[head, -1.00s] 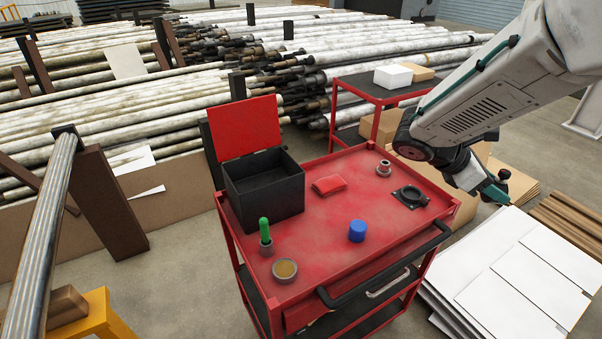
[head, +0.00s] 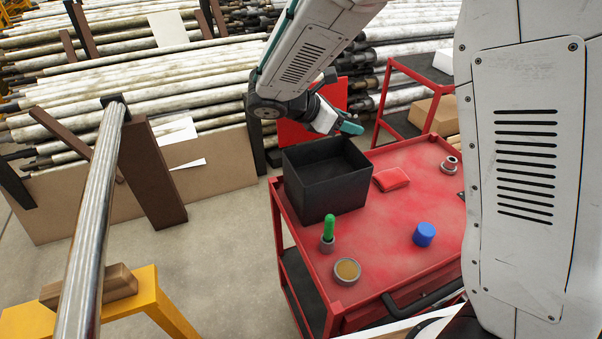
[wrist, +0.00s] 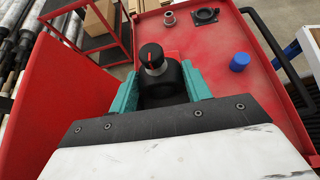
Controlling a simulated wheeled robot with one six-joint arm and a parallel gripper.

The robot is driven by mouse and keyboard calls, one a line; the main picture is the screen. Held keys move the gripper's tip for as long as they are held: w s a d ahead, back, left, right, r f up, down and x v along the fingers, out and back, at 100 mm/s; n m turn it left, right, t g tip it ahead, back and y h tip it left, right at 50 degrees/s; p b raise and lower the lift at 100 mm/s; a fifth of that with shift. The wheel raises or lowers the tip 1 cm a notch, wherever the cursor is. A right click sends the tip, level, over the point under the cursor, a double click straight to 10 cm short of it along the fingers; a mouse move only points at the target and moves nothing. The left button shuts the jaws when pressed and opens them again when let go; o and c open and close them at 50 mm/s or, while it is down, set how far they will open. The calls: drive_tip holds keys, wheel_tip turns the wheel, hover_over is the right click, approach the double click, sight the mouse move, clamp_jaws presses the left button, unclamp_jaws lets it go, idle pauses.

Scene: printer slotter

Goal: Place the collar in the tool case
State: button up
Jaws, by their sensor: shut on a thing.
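The collar (wrist: 153,66), a small grey piece with a round black top and a red mark, is between the teal fingers of my gripper (wrist: 156,88) in the wrist view. The lid also shows in the wrist view (wrist: 55,80).
On the red cart (head: 395,225) lie a red pouch (head: 391,179), a blue cap (head: 424,234), a green-handled piece (head: 328,230), a tan-filled ring (head: 347,271) and a grey flanged fitting (head: 450,165). A black flanged plate (wrist: 206,16) shows in the wrist view.

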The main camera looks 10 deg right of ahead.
drive_tip(key=shift+w+a+f, duration=0.1)
drive_tip(key=shift+a+f, duration=0.1)
drive_tip(key=shift+f, duration=1.45)
drive_tip(key=shift+a+f, duration=0.15)
drive_tip(key=shift+f, duration=1.5)
drive_tip(key=shift+w+a+f, duration=0.1)
drive_tip(key=shift+a+f, duration=0.1)
drive_tip(key=shift+f, duration=1.45)
drive_tip(key=shift+f, duration=0.1)
drive_tip(key=shift+f, duration=0.4)
drive_tip(key=shift+f, duration=0.1)
drive_tip(key=o, duration=1)
